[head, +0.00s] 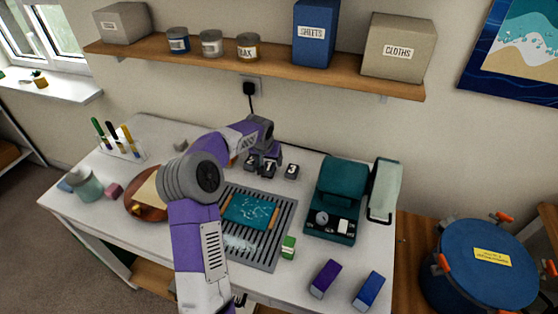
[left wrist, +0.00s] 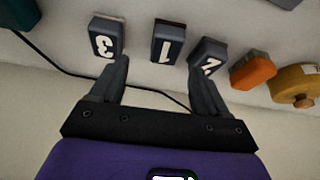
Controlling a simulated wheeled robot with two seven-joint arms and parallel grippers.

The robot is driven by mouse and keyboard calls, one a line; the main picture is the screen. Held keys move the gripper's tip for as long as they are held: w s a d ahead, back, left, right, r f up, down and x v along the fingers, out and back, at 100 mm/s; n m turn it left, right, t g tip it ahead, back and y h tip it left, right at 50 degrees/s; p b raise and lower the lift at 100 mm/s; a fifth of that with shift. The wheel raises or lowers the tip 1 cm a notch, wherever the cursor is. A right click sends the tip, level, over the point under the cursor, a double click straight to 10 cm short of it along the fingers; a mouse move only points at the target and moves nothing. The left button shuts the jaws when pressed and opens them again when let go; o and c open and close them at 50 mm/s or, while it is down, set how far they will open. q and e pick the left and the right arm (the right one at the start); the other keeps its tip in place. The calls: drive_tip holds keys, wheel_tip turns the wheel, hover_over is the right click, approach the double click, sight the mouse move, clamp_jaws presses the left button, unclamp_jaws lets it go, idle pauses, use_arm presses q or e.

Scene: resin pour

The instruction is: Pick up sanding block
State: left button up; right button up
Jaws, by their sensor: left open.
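Three dark blocks with white numerals stand in a row at the back of the white table; they look like the sanding blocks, though none is named so. Block 3 (head: 291,171) is at the right of the row and shows at left in the left wrist view (left wrist: 105,38). Block 1 (left wrist: 167,43) is in the middle, ahead of the gap between my fingers. Block 2 (left wrist: 208,56) is close to one fingertip; touching or apart I cannot tell. My left gripper (left wrist: 160,78) is open and empty, over the row. My right gripper is not in view.
An orange block (left wrist: 253,70) and a yellow round item (left wrist: 298,84) lie beside block 2. A black cable runs behind the row. A teal machine (head: 338,195) stands to the right. A slotted grey mat (head: 285,225) lies in front, with a teal board (head: 250,210) on it.

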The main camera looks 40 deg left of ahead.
sight(268, 167)
use_arm(q)
drive_tip(key=shift+a+f, duration=0.15)
drive_tip(key=shift+f, duration=0.75)
drive_tip(key=x, duration=0.5)
drive_tip(key=shift+a+b, duration=0.3)
drive_tip(key=shift+b, duration=0.1)
drive_tip(key=shift+c, duration=0.3)
drive_tip(key=shift+r, duration=0.1)
drive_tip(key=c, duration=1)
wheel_tip(268, 167, up, 10)
drive_tip(key=shift+p, duration=0.9)
